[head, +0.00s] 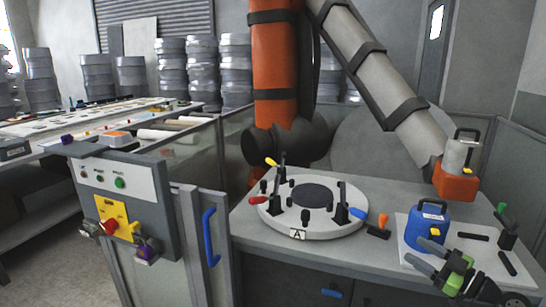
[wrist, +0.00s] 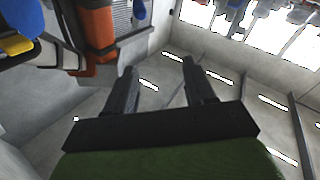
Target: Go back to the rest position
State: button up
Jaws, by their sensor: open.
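My gripper (head: 426,256) is at the lower right of the head view, in front of the blue box and pointing left. In the wrist view my gripper (wrist: 160,68) shows two dark fingers standing apart with nothing between them. The wrist view looks upside down, out into the room. The blue box (head: 428,222) with a dark handle and yellow catch stands on a pale mat (head: 402,242) close behind my gripper. I cannot tell the exact gap between them.
A round fixture (head: 310,228) with several clamps and an "A" label sits on the grey bench (head: 262,250). A control panel (head: 125,205) is at left.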

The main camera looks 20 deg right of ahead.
jog(key=w+a+r+g+y, duration=0.1)
jog(key=w+a+g, duration=0.4)
jog(key=a, duration=0.5)
jog(key=w+a+r+g, duration=0.1)
jog(key=w+a+g, duration=0.4)
jog(key=a, duration=0.6)
jog(key=a+g+h, duration=0.2)
jog(key=a, duration=0.8)
jog(key=s+a+r+m+g+h, duration=0.1)
jog(key=s+a+r+m+h, duration=0.15)
jog(key=s+a, duration=0.8)
jog(key=s+f+m+h, duration=0.25)
jog(key=s+m, duration=0.25)
jog(key=s, duration=1.1)
notch_tip(320, 180, up, 15)
jog(key=s+d+p, duration=0.1)
jog(key=p, duration=1.4)
jog(key=shift+s+d, duration=0.1)
